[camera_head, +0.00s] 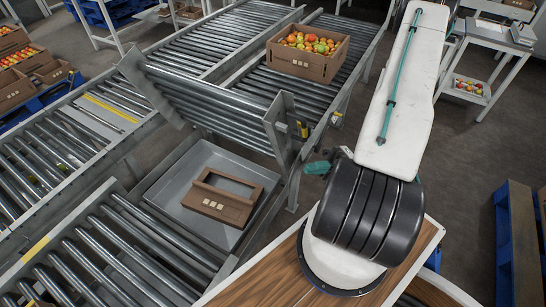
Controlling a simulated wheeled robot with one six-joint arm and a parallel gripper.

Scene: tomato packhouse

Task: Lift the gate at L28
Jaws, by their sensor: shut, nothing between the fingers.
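The gate (205,98) is a section of metal rollers between two grey side rails. It stands tilted up, out of line with the level conveyor, over a gap in the line. A small yellow and black fitting (303,128) sits by its right side rail. No L28 label can be read. My white and black arm rises at the right, well clear of the gate's rollers. A small teal part shows left of my arm's black joint, and I cannot tell what it is. My gripper is not visible.
A grey tray (166,188) in the gap holds an empty cardboard box (222,197). Beyond the gate, a box of tomatoes (307,55) sits on the rollers. Near rollers (110,255) are empty. A blue pallet (503,245) stands at the right; a small shelf (468,90) stands behind.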

